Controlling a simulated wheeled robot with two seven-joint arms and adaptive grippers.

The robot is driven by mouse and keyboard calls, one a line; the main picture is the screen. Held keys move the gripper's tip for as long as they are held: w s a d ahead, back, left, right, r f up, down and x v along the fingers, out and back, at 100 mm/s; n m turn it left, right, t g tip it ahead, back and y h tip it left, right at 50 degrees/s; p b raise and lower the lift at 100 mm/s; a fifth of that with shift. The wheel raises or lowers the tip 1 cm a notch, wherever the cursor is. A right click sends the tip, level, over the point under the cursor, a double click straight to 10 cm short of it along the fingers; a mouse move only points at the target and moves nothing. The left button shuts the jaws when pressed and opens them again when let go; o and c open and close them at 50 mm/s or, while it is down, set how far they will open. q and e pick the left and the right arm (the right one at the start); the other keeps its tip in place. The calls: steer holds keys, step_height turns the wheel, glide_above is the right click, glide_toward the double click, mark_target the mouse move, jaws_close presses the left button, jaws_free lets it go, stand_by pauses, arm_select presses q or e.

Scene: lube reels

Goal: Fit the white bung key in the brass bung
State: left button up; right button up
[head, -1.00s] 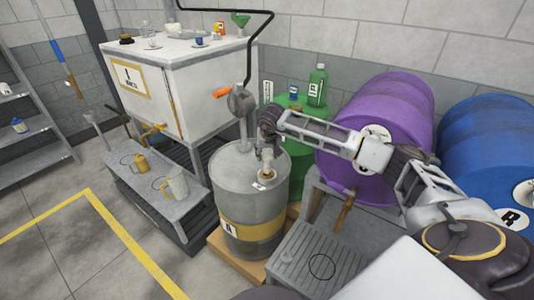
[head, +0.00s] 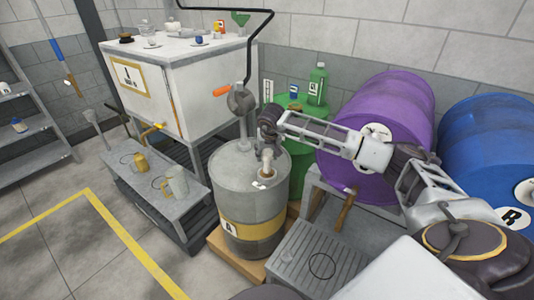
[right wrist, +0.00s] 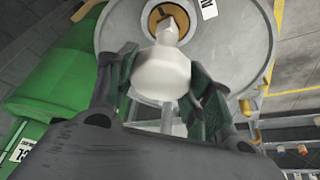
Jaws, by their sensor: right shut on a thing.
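My right gripper (head: 267,146) is above the top of the grey drum (head: 250,196) with the yellow band, pointing down. It is shut on the white bung key (right wrist: 162,75), whose thick body sits between the two fingers in the right wrist view. The key (head: 267,162) also shows below the fingers in the head view. The brass bung (right wrist: 183,13) is a round ring in the drum top, with the key's narrow end in front of it. I cannot tell whether the key's end is in the bung or just above it. My left gripper is not in view.
A hand pump (head: 241,100) with an orange grip stands on the same drum, left of my gripper. A green drum (head: 301,157) is close behind. Purple (head: 385,115) and blue (head: 490,150) drums lie at right. A low bench (head: 155,182) with jugs stands left.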

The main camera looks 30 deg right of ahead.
steer(key=shift+f+b, duration=0.85)
steer(key=shift+f, duration=0.55)
stand_by(0.8)
steer(key=o, duration=1.1)
steer(key=shift+o, duration=0.2)
steer(key=shift+r, duration=0.1)
steer(key=v, duration=1.1)
steer(key=shift+s+r, duration=0.2)
steer(key=shift+r, duration=0.15)
steer(key=shift+r, duration=0.1)
step_height(320, 180, up, 9)
steer(key=p, duration=0.9)
steer(key=shift+r+p, duration=0.4)
steer(key=shift+p, duration=0.1)
